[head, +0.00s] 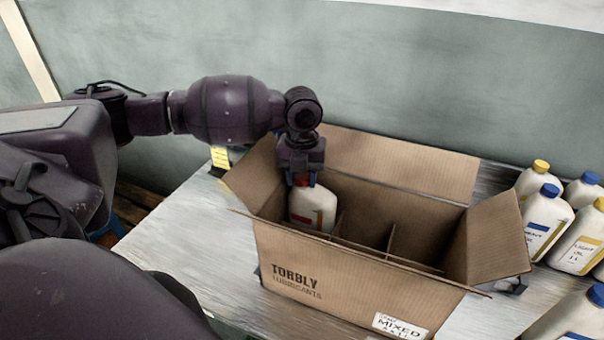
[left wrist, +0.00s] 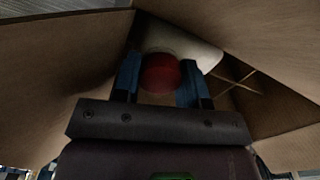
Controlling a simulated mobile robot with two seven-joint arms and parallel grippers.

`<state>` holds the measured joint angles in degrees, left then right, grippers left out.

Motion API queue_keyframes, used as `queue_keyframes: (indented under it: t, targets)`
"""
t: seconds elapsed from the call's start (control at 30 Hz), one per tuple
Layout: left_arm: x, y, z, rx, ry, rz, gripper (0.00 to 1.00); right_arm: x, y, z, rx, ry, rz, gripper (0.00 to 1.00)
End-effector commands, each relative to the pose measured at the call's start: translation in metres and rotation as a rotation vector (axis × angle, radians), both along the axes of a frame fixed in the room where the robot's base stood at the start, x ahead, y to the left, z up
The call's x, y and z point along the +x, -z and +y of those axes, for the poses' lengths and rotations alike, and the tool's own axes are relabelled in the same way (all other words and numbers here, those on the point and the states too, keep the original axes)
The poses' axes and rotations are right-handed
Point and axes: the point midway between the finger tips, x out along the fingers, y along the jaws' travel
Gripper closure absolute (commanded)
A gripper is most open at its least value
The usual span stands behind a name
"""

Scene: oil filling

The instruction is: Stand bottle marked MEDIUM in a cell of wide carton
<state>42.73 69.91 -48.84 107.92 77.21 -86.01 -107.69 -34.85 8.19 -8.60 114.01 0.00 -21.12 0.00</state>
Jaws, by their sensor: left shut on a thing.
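The wide carton (head: 345,275) stands open on the table, with dividers making several cells inside. A white bottle with a red cap (head: 312,208) is inside the carton, in a cell at its left end, and looks about upright. Its label is reddish, but I cannot read its marking. My left gripper (head: 303,180) points down into the carton, shut on this bottle at its cap. In the left wrist view the blue fingers (left wrist: 160,78) are on both sides of the red cap (left wrist: 161,72). The bottle's base is hidden by the carton's front wall. My right gripper is not in view.
Several white bottles with blue or yellow caps stand at the right, among them one marked HEAVY (head: 547,222) and one marked LIGHT (head: 580,240). The carton's flaps (head: 500,235) spread outward. A yellow tag (head: 220,157) shows behind the carton. The table's left part (head: 165,245) is clear.

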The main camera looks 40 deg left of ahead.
Motion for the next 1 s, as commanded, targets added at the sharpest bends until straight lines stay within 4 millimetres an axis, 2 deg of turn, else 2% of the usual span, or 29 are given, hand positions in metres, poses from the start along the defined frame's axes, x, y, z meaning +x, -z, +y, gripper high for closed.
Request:
queue_keyframes:
  t: [0.93, 0.97, 1.0]
  targets:
    - [0.001, 0.018, 0.0, 0.0, 0.0, -0.004, 1.0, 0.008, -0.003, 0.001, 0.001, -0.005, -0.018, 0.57]
    - [0.001, 0.018, 0.0, 0.0, 0.0, -0.004, 0.56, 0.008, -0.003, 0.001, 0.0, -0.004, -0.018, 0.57]
    - [0.001, 0.018, 0.0, 0.0, 0.0, -0.004, 0.5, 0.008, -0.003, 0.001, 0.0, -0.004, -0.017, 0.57]
